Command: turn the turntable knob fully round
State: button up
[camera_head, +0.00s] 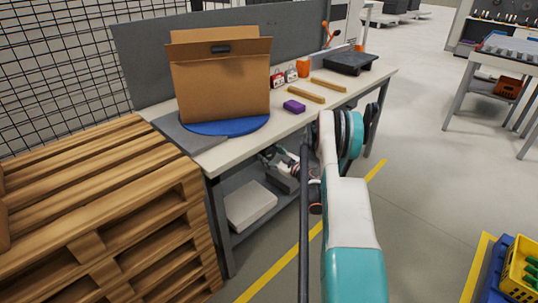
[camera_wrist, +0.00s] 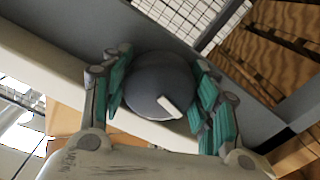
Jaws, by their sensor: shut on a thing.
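The turntable is a blue disc (camera_head: 224,124) on the left part of the workbench. An open cardboard box (camera_head: 222,85) stands upright on it. The turntable knob (camera_wrist: 160,82) is dark grey and round with a white pointer bar, which points down and to the right in the wrist view. My gripper (camera_wrist: 163,90) is shut on the knob, with teal-padded fingers on both sides of it. In the head view my gripper (camera_head: 272,157) is at the bench's front side, just below the top. The knob is not discernible there.
A wooden pallet stack (camera_head: 105,185) stands close at the left. A lower shelf (camera_head: 270,208) carries a pale box (camera_head: 250,205).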

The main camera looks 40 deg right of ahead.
jog(key=shift+f, duration=0.1)
jog(key=o, duration=1.1)
jog(key=shift+c, duration=0.2)
jog(key=s, duration=0.7)
jog(key=shift+s+d, duration=0.25)
jog(key=shift+d, duration=0.05)
